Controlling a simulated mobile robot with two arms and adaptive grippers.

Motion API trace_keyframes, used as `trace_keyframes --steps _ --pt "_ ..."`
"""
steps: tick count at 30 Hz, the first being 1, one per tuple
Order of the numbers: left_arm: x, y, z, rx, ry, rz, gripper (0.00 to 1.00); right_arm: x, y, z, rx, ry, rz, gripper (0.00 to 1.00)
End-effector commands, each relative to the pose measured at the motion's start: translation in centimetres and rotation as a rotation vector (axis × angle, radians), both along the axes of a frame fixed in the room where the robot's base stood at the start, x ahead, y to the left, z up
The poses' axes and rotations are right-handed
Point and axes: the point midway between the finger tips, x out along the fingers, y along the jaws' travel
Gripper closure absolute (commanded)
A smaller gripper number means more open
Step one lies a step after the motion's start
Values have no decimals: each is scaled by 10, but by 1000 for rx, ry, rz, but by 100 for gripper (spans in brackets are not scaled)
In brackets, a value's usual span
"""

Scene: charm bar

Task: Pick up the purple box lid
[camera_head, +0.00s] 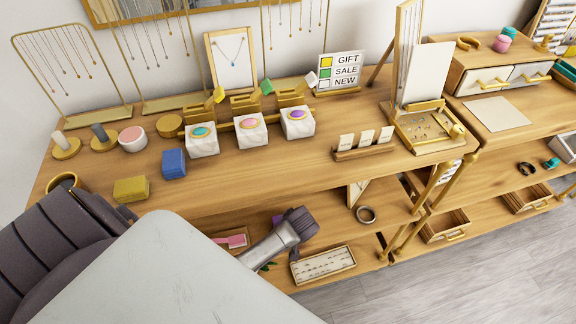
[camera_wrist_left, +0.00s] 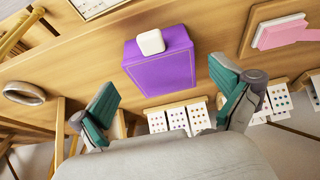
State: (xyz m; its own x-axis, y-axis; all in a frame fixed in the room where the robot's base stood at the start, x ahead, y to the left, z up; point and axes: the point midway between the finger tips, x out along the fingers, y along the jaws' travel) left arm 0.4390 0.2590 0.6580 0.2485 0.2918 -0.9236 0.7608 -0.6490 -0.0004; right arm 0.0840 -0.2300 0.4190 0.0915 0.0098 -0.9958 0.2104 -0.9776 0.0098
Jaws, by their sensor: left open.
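In the left wrist view a purple box (camera_wrist_left: 160,72) stands on a wooden shelf, with a small white rounded block (camera_wrist_left: 151,42) on its top. I cannot make out a seam between the lid and the box body. My left gripper (camera_wrist_left: 167,82) is open, its teal-padded fingers apart on either side of the view, with the box ahead between them and nothing held. In the head view my left gripper (camera_head: 298,222) reaches in at the lower shelf, below the counter's front edge. My right gripper is not in view.
On the lower shelf are a pink item in a tray (camera_head: 232,240), an earring tray (camera_head: 323,266) and a dark ring (camera_head: 366,214). The wooden counter (camera_head: 255,172) above carries marble boxes, necklace stands and a blue box (camera_head: 173,163).

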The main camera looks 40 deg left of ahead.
Motion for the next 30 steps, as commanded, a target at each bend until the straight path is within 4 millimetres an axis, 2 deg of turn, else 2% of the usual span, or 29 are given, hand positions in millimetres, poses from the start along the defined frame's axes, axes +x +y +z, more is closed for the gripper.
trace_keyframes --steps 3,6,13,21,30 --pt "5 5 -16 2 1 0 0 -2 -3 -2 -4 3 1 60" --pt "7 8 -23 2 0 -1 0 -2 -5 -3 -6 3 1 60" --pt "7 8 -24 0 0 0 0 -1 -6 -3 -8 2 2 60" --pt "7 8 -24 0 0 0 42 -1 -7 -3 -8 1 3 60" --pt "7 7 -21 -1 -1 1 42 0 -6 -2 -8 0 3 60"
